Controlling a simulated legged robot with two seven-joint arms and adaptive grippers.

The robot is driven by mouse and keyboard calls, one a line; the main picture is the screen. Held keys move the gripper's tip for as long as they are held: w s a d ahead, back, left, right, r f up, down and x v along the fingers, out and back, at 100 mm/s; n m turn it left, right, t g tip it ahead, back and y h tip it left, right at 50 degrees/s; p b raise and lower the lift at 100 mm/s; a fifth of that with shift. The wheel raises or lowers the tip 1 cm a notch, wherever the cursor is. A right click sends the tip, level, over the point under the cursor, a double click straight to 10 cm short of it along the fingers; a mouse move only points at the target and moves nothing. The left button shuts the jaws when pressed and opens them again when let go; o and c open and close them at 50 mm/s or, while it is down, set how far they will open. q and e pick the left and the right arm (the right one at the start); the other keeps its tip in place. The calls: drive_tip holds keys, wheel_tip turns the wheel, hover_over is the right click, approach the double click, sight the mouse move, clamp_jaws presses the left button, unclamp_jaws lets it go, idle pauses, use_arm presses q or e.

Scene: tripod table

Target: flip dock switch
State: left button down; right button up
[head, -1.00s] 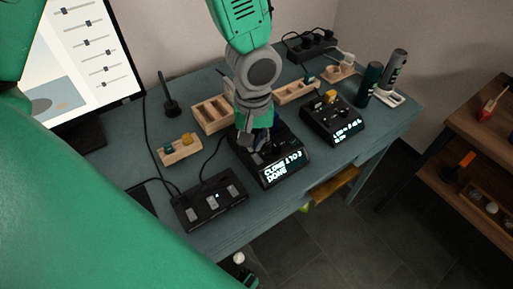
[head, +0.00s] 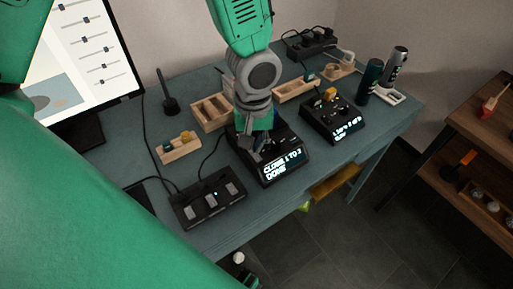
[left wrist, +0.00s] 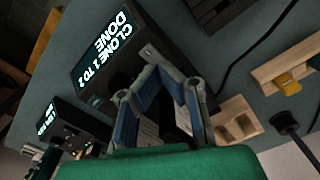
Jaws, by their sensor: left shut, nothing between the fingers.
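A black dock (head: 290,170) with a lit screen reading "CLONE 1 TO 2 DONE" stands near the table's front edge. It also shows in the left wrist view (left wrist: 130,68). A small silver toggle-like part (left wrist: 148,51) shows on its top in the left wrist view, just beyond my fingers. My left gripper (head: 256,150) is shut and empty, over the left part of the dock. Its fingertips (left wrist: 155,74) meet close to the dock; I cannot tell whether they touch it. The gripper hides part of the dock's top. My right gripper is not in view.
A second black device (head: 330,118) with a lit screen stands to the right. A black pedal box (head: 209,203) with cables lies front left. Wooden trays (head: 212,112) stand behind the dock. A monitor (head: 90,50) stands at the back left.

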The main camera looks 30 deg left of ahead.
use_arm(q)
drive_tip(key=shift+d+f, duration=0.1)
drive_tip(key=shift+f, duration=0.2)
drive_tip(key=shift+f+b, duration=0.3)
idle(0.3)
wheel_tip(320, 180, up, 7)
drive_tip(key=p, duration=0.7)
idle(0.3)
